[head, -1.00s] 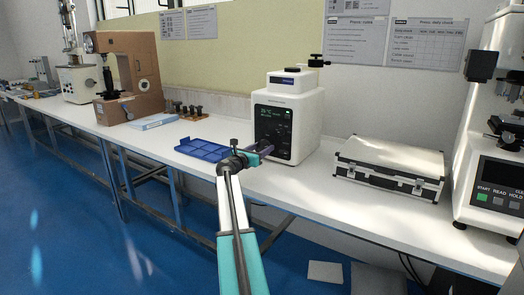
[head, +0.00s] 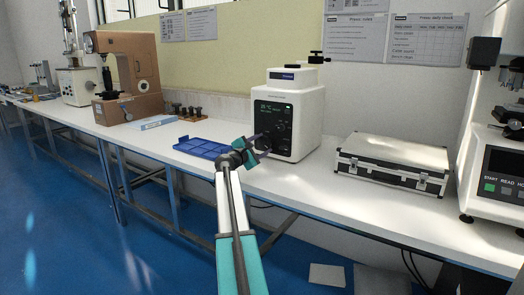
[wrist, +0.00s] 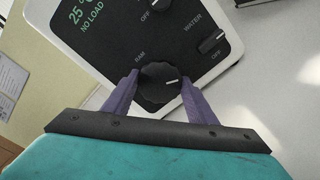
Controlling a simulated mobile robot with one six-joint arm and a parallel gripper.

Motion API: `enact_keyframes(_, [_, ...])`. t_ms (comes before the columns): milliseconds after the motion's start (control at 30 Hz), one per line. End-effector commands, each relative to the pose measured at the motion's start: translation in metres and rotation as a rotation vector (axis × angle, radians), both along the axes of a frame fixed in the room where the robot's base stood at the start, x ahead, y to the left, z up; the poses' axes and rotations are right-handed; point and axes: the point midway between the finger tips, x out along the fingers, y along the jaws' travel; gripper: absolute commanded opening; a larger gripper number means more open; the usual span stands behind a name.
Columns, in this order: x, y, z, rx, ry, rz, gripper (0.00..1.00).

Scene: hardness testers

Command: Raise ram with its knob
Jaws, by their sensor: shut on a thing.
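The white tester (head: 303,105) stands on the bench, with a dark front panel and a small screen. In the wrist view its panel (wrist: 110,45) appears tilted, and the screen reads 25 °C and NO LOAD. The black round knob (wrist: 159,83), beside the label RAM, has a white pointer line directed to the right in the picture. My gripper (wrist: 160,88) has its two purple fingers on either side of this knob and is shut on it. In the head view my gripper (head: 262,145) is at the panel's lower part and hides the knob.
A blue tray (head: 200,147) lies left of the tester. A silver case (head: 392,164) lies to its right, with clear bench between.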

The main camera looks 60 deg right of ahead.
Motion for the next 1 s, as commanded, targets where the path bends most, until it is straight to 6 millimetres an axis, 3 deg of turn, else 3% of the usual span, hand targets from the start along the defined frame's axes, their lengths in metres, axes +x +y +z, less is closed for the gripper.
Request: enact_keyframes(1000, [-0.0003,-0.0003,-0.0064,-0.008,-0.966,0.000,0.29])
